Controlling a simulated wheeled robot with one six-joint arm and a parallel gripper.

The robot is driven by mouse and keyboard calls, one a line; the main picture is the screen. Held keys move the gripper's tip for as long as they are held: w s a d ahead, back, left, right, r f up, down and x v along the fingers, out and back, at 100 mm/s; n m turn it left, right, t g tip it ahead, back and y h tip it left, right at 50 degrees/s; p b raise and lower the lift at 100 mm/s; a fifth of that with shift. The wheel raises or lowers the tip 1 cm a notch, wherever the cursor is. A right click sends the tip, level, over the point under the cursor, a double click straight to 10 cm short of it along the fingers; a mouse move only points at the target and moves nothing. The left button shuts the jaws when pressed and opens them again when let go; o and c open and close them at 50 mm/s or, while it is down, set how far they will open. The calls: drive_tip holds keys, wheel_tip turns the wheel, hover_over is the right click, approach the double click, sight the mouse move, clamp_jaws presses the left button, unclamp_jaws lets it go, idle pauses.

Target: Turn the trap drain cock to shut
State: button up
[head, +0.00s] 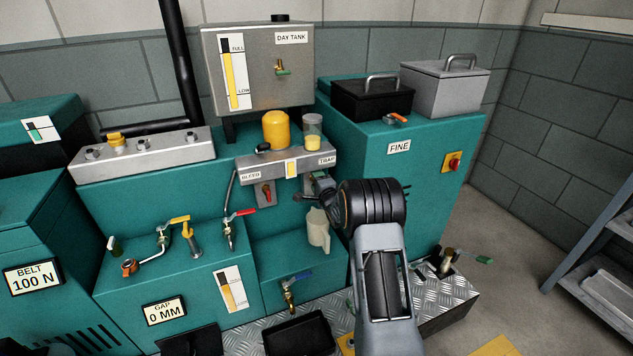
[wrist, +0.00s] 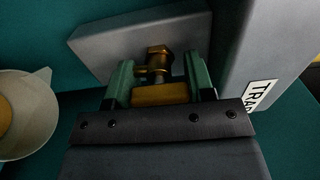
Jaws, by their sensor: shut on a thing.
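The trap drain cock shows in the wrist view as a brass body (wrist: 158,58) on a grey block, with a yellow-orange handle (wrist: 160,95) in front of it. My gripper (wrist: 160,84) has its green-tipped fingers on both sides of the handle and is shut on it. The TRAP label (wrist: 262,93) is to the right of the cock in the wrist view. In the head view my gripper (head: 321,184) is just below the TRAP label (head: 327,160), and it hides most of the cock. I cannot tell the handle's exact turn angle.
A pale jug (head: 318,230) stands below my gripper; it also shows at the left of the wrist view (wrist: 22,115). A red-handled cock (head: 266,193) under the BLEED label is close on the left. A blue-handled tap (head: 291,283) is over a black tray (head: 299,335).

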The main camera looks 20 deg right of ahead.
idle(0.3)
drive_tip(key=o, duration=0.9)
drive_tip(key=s+p, duration=0.2)
drive_tip(key=s, duration=1.2)
drive_tip(key=shift+w, duration=0.1)
